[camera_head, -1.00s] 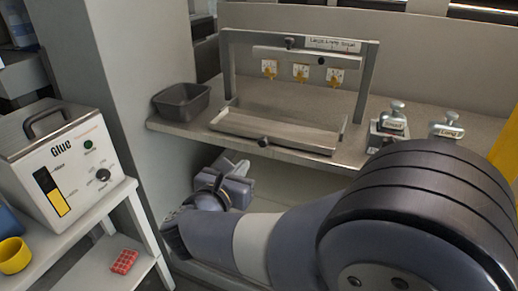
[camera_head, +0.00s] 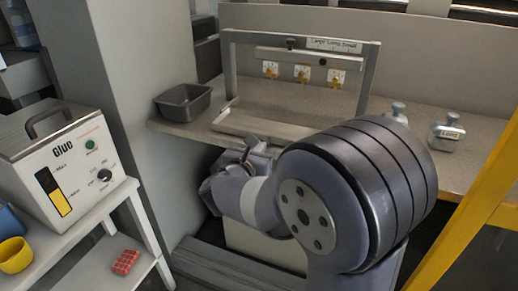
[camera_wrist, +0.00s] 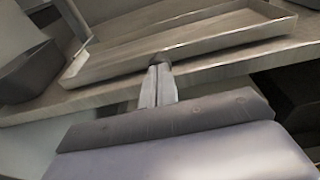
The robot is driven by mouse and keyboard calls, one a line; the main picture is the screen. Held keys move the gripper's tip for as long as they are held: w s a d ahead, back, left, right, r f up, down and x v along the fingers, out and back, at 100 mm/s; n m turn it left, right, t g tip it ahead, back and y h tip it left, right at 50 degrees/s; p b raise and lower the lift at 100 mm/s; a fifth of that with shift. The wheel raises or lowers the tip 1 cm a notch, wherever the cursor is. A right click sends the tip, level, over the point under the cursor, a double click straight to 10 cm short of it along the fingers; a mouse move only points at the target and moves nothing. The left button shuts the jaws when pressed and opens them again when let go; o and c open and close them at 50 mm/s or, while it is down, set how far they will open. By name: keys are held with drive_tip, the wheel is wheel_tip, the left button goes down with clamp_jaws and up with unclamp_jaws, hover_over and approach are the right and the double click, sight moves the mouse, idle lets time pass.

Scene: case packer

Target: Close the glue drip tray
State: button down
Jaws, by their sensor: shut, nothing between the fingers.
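The glue drip tray (camera_head: 270,126) is a shallow metal tray on the shelf, extending forward from under a metal frame toward the shelf's front edge. Its long rim and floor fill the upper part of the wrist view (camera_wrist: 205,37). A dark round knob (camera_wrist: 160,58) sits on its front wall. My gripper (camera_wrist: 157,75) is shut and empty, its fingertips right at the knob; I cannot tell whether they touch. In the head view my gripper (camera_head: 250,143) is just before the tray's front, and my arm hides the tray's right end and the knob.
A grey bin (camera_head: 183,102) stands left of the tray; it also shows in the wrist view (camera_wrist: 28,70). The metal frame (camera_head: 228,65) with yellow knobs rises behind. A glue unit (camera_head: 65,165) is at left, a yellow post (camera_head: 470,215) at right.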

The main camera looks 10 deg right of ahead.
sight(272, 131)
drive_tip(key=shift+w, duration=0.1)
drive_tip(key=b+x, duration=0.1)
drive_tip(key=x, duration=0.2)
drive_tip(key=b+x, duration=0.1)
drive_tip(key=x, duration=0.2)
drive_tip(key=r+b+x, duration=0.1)
drive_tip(key=b+x, duration=0.1)
drive_tip(key=x, duration=0.1)
drive_tip(key=shift+d, duration=0.15)
drive_tip(key=shift+r, duration=0.35)
